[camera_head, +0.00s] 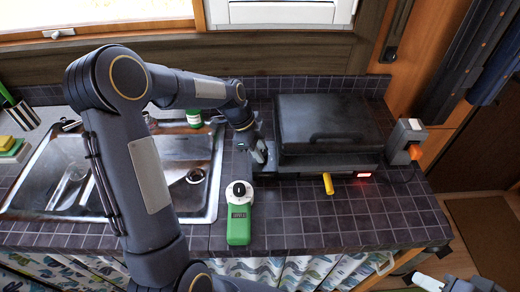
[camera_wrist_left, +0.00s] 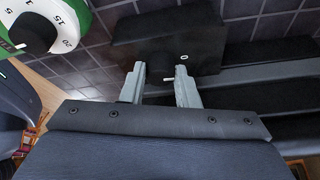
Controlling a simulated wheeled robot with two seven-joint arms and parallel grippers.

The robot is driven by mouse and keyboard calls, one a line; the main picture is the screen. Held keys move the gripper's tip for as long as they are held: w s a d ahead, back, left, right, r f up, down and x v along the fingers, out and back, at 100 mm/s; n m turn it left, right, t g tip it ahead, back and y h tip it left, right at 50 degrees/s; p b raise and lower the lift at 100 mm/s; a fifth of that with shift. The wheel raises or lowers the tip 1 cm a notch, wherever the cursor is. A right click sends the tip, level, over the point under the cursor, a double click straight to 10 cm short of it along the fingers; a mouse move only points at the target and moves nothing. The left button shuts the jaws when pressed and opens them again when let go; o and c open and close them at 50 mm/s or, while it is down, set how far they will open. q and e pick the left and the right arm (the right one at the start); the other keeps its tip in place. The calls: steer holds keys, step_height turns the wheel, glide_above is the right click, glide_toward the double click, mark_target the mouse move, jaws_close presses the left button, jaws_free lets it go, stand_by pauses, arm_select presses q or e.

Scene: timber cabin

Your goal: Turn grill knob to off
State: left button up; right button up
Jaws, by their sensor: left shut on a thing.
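The grill (camera_head: 330,125) is a black box with its lid down, on the tiled counter right of the sink. A small red light (camera_head: 364,174) glows at its front right. My left gripper (camera_head: 259,153) is at the grill's left side. In the left wrist view its two fingers (camera_wrist_left: 160,78) are shut on the dark grill knob (camera_wrist_left: 168,76), which is mostly hidden between them. A short white mark shows on the knob, and a small white ring mark (camera_wrist_left: 184,57) on the dark panel beyond. My right gripper (camera_head: 450,284) is partly in view at the bottom right, cut off by the picture edge.
A green timer with a dial (camera_head: 239,224) stands on the counter just in front of my left gripper. The sink (camera_head: 110,212) is left; a grey socket box with an orange plug (camera_head: 414,151) is right.

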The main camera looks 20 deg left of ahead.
arm_select(q)
steer(key=shift+f+n+b, duration=0.2)
steer(key=shift+n+b, duration=0.2)
steer(key=shift+b, duration=0.05)
steer(key=shift+r, duration=0.1)
steer(key=shift+r+n+t, duration=0.15)
steer(key=shift+n+t, duration=0.15)
steer(key=o, duration=1)
steer(key=b+v, duration=0.1)
steer(key=v, duration=0.6)
steer(key=shift+r, duration=0.4)
